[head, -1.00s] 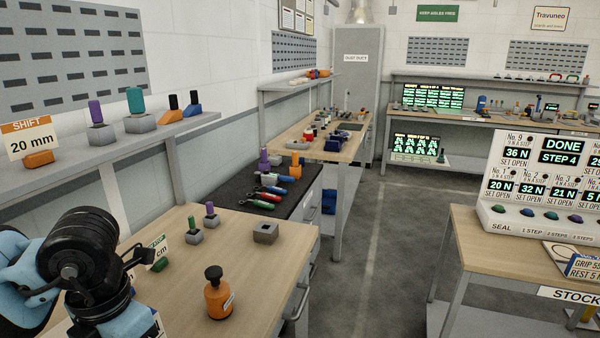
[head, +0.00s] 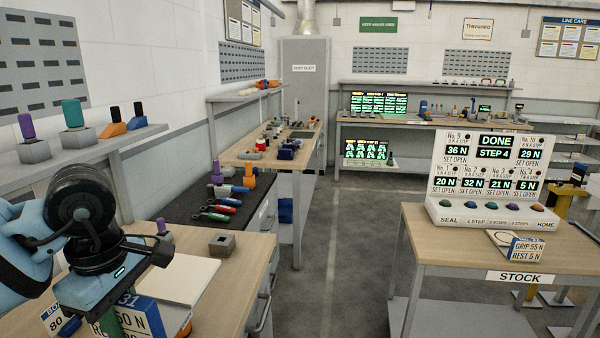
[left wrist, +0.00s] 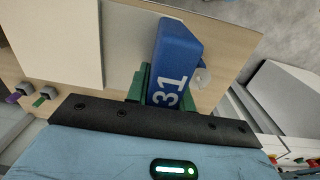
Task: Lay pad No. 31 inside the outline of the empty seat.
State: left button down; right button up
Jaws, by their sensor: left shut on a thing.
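Pad No. 31 (head: 146,312) is a blue block with a white label reading 31 and 50 N, partly cut off by the bottom edge of the head view. My left gripper (left wrist: 158,86) is shut on it, with green fingers at its sides; the blue face with 31 (left wrist: 178,55) fills the middle of the left wrist view. A pale flat sheet (head: 182,278) shows behind the pad over the near bench; I cannot tell whether it touches the pad. A dark curved outline (head: 508,238) shows on a plate on the stock table, partly hidden. My right gripper is out of view.
The plate's blue block (head: 527,249) reads GRIP 55 N, REST 5 N. The stock table (head: 420,240) also carries a display panel (head: 490,180) with coloured buttons. A grey socket block (head: 222,243) stands on the near bench (head: 240,275). Grey floor (head: 345,260) lies clear between the tables.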

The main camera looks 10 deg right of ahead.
pick_arm(q)
jog(key=shift+m, duration=0.7)
jog(key=f+b, duration=0.2)
jog(key=f, duration=0.5)
jog(key=f+b, duration=0.3)
jog(key=f, duration=0.4)
jog(key=w+f+b, duration=0.1)
jog(key=f+b, duration=0.2)
jog(key=f, duration=0.5)
jog(key=shift+d, duration=0.15)
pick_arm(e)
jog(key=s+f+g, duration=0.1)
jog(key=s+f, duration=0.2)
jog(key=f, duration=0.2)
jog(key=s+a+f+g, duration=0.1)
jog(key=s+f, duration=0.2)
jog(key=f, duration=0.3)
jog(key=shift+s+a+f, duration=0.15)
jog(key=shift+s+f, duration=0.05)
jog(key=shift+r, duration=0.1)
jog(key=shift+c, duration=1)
pick_arm(q)
jog(key=shift+s+r, duration=0.1)
jog(key=shift+r, duration=0.1)
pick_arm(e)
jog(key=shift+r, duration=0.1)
